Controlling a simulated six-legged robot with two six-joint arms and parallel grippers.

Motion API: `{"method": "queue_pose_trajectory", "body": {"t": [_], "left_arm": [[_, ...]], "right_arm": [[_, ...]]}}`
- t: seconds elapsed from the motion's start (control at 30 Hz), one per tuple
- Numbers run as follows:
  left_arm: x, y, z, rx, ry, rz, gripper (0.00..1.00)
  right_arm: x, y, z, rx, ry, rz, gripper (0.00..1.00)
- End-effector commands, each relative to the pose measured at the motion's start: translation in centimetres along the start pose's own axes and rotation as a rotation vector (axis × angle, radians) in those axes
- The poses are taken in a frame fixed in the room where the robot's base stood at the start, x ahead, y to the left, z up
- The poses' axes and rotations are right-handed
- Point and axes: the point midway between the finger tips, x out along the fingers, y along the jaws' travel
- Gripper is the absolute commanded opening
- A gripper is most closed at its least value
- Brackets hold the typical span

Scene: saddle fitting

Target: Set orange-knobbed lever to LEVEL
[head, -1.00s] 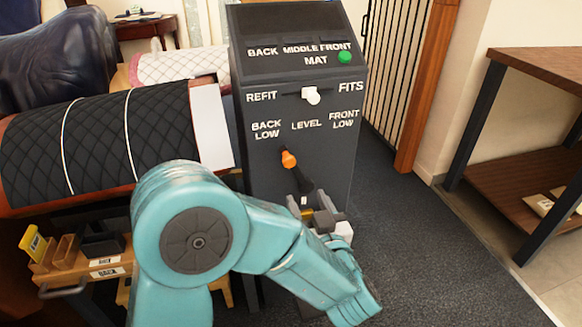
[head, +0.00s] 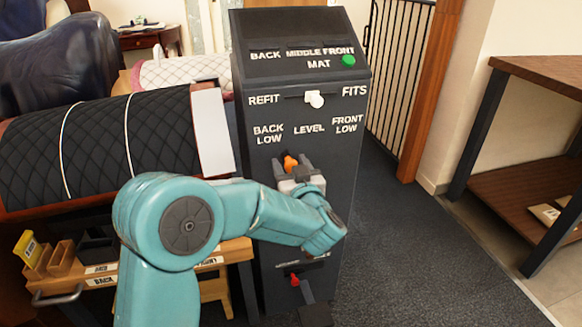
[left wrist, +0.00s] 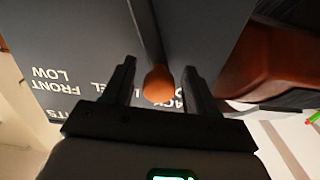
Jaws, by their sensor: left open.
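The lever's orange knob (head: 290,164) is on the front of the dark control box (head: 350,185), below the BACK LOW, LEVEL and FRONT LOW labels. It sits left of straight below LEVEL, toward BACK LOW. My left gripper (head: 293,162) is open, with one finger on each side of the knob. In the left wrist view the knob (left wrist: 159,84) is between the open fingers (left wrist: 160,68), with small gaps showing. The lever's dark shaft (left wrist: 143,25) runs up from it. In the head view the gripper hides the shaft. My right gripper is not in view.
Higher on the box are a white knob (head: 315,99) between REFIT and FITS and a green button (head: 348,61). A red knob (head: 294,281) is low on the box, below my forearm. A quilted black pad (head: 95,145) lies to the left. Open floor is at right.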

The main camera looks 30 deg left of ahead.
Motion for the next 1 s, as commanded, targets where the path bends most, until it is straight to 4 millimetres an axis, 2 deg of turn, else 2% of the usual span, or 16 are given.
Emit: {"method": "queue_pose_trajectory", "body": {"t": [0.07, 0.1, 0.17, 0.2, 0.27, 0.47, 0.6, 0.8, 1.0], "left_arm": [[0.0, 0.0, 0.0, 0.000, 0.000, 0.000, 0.57], [0.0, 0.0, 0.0, 0.000, 0.000, 0.000, 0.51], [0.0, 0.0, 0.0, 0.000, 0.000, 0.000, 0.31], [0.0, 0.0, 0.0, 0.000, 0.000, 0.000, 0.18], [0.0, 0.0, 0.0, 0.000, 0.000, 0.000, 0.00], [0.0, 0.2, -0.3, 0.015, -0.001, 0.000, 0.00], [0.0, 1.4, -1.5, 0.100, -0.002, 0.001, 0.00], [-0.1, 3.9, -2.1, 0.282, -0.002, 0.003, 0.00], [-0.1, 5.6, -1.8, 0.411, 0.000, 0.001, 0.00]], "right_arm": [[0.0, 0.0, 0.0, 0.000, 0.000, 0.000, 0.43], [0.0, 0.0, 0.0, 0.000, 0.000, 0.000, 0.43], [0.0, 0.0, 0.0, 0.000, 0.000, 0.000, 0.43], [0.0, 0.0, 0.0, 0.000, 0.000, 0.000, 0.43], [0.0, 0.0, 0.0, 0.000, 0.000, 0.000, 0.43], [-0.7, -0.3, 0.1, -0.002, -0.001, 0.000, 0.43], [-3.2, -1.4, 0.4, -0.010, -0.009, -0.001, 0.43], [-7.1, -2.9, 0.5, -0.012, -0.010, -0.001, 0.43], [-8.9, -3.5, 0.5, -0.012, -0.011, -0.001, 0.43]]}}
